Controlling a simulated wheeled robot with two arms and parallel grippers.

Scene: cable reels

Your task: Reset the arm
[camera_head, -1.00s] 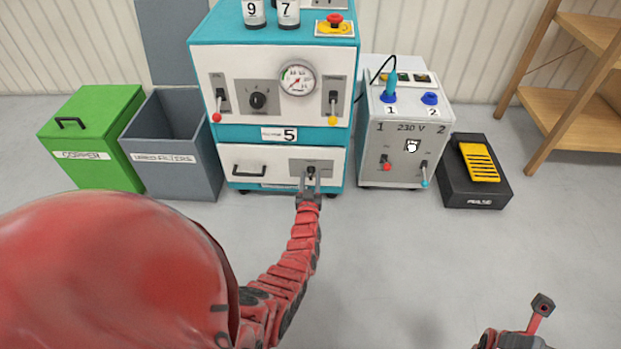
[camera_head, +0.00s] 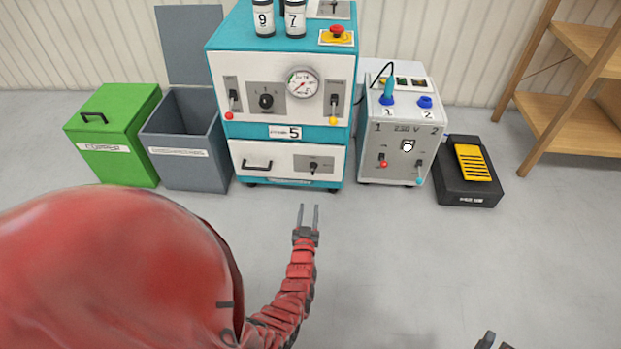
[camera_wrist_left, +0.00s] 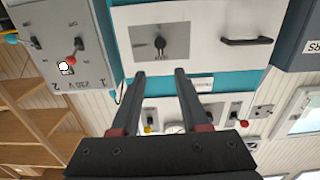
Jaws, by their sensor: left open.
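My left gripper (camera_head: 308,220) is open and empty in the head view, apart from the teal-and-white machine (camera_head: 232,146). It hangs over the grey floor in front of the drawer panel with the small black knob (camera_head: 313,166). In the left wrist view, which is upside down, both fingers of my left gripper (camera_wrist_left: 158,80) show spread with nothing between them. The knob (camera_wrist_left: 161,43) on its grey plate lies beyond the fingertips. My red left arm reaches in from the lower left.
A green bin (camera_head: 112,140) and an open grey bin (camera_head: 190,165) stand left of the machine. A 230 V box (camera_head: 400,150) and a black pedal with a yellow plate (camera_head: 470,165) stand right. A wooden shelf (camera_head: 575,95) is at far right. The floor in front is clear.

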